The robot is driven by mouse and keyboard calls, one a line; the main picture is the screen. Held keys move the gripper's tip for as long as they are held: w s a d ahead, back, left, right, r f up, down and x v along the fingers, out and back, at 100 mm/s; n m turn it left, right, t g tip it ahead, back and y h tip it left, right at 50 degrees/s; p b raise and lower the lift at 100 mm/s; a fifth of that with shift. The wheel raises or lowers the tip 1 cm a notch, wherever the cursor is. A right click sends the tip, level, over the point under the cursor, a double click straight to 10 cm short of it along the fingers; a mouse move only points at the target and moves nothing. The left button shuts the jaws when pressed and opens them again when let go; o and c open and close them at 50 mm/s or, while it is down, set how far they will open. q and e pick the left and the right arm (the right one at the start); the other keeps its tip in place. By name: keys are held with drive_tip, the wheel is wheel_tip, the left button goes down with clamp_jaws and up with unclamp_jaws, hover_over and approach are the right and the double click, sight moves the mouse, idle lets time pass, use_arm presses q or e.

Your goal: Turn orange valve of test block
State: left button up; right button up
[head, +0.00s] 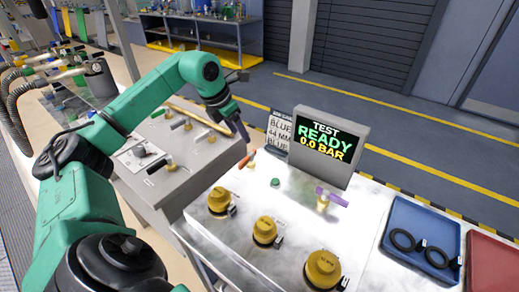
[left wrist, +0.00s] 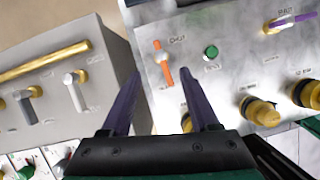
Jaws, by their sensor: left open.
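The test block (head: 245,205) is a pale grey bench unit. Its orange valve (head: 247,158) is a small lever at the upper left corner of the top. In the left wrist view the orange valve (left wrist: 163,62) lies ahead, its bar running nearly along the picture's height. My left gripper (head: 243,133) is just above and behind it in the head view. In the left wrist view my left gripper (left wrist: 164,78) is open and empty, with the lever in line between its dark fingertips; contact cannot be told. My right gripper is not in view.
A green button (head: 275,182), a purple valve (head: 330,197) and yellow caps (head: 263,230) stand on the block. A screen (head: 328,143) at the back reads "READY 0.0 BAR". A grey block with levers (head: 172,162) is to the left, a blue tray (head: 422,215) to the right.

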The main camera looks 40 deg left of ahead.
sight(250, 153)
use_arm(q)
drive_tip(key=x, duration=0.1)
drive_tip(key=p+x, duration=0.1)
drive_tip(key=x, duration=0.1)
drive_tip(key=s+x, duration=0.1)
drive_tip(key=x, duration=0.1)
drive_tip(key=shift+w+d+f+p, duration=0.15)
drive_tip(key=shift+f+p, duration=0.15)
drive_tip(key=shift+f, duration=0.1)
drive_tip(key=x, duration=0.4)
drive_tip(key=p+x, duration=0.1)
drive_tip(key=x, duration=0.1)
drive_tip(key=shift+w, duration=0.4)
drive_tip(key=shift+f, duration=0.45)
clamp_jaws()
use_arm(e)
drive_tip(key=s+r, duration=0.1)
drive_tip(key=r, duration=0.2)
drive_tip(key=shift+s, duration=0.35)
